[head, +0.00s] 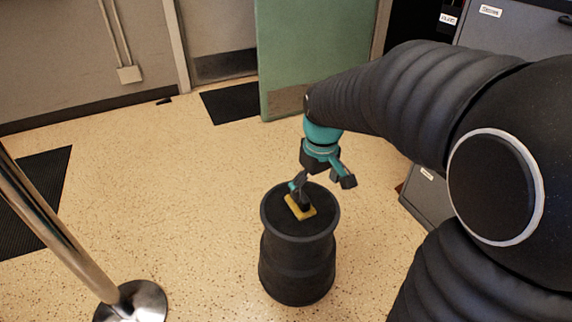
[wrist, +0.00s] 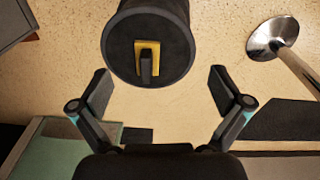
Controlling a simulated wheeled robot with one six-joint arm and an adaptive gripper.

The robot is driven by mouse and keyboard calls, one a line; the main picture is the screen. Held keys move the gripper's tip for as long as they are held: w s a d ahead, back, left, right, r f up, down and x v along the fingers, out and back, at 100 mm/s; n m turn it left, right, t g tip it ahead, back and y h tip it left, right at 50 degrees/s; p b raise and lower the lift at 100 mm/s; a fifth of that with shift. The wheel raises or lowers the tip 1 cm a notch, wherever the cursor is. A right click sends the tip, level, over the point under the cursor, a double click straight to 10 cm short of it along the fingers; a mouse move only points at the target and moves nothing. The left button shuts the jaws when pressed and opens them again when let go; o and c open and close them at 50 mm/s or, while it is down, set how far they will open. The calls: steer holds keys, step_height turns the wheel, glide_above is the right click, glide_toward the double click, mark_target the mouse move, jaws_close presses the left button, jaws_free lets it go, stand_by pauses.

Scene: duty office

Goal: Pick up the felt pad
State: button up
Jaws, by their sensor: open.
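The felt pad (head: 294,208) looks yellow and square and lies flat on top of a black drum-shaped stand (head: 272,215). A small dark upright piece is on it, partly covering it. In the wrist view the pad (wrist: 140,47) shows near the top centre, on the round dark top of the stand (wrist: 118,47). My gripper (head: 322,184) is open and empty, above the right back part of the stand. In the wrist view its two fingers (wrist: 160,77) are spread wide, with the pad apart from them, farther up the picture.
A metal post with a round base (head: 130,302) stands at the lower left. A green door (head: 310,55) is at the back. Grey cabinets (head: 515,35) are at the right. Dark mats lie on the speckled floor, which is clear left of the stand.

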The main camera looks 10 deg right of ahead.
steer(key=w+f+n, duration=0.2)
steer(key=w+n, duration=1.1)
steer(key=f+n, duration=0.1)
steer(key=f, duration=0.3)
steer(key=f+n+b, duration=0.1)
steer(key=f, duration=0.3)
steer(key=s+f+n+g, duration=0.1)
steer(key=f+n, duration=0.1)
steer(key=f, duration=0.3)
steer(key=shift+a+b, duration=0.15)
steer(key=shift+b, duration=0.25)
steer(key=shift+c, duration=0.3)
steer(key=c, duration=1)
